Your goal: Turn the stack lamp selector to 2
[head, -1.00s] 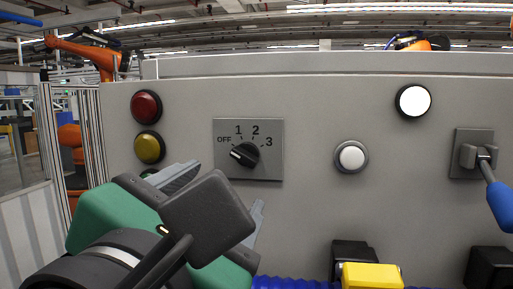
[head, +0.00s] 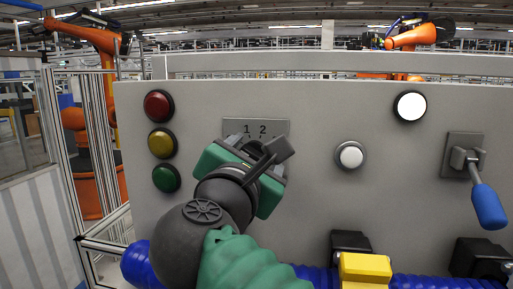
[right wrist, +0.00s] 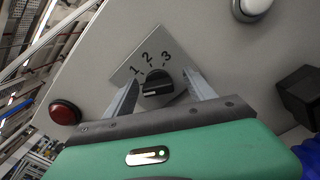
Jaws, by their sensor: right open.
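The stack lamp selector is a black knob (right wrist: 157,84) on a grey plate (head: 235,126) marked 1, 2 and 3. My right gripper (head: 262,155) is in front of the plate and hides the knob in the head view. In the right wrist view my right gripper (right wrist: 163,76) is open, one finger on each side of the knob; I cannot tell whether they touch it. My left gripper is not in view.
Red (head: 158,105), yellow (head: 161,142) and green (head: 166,178) lamps are left of the plate. A white button (head: 350,156), a lit white lamp (head: 411,106) and a blue-handled lever (head: 488,207) are to the right. A yellow block (head: 364,267) and blue hose (head: 430,282) lie below.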

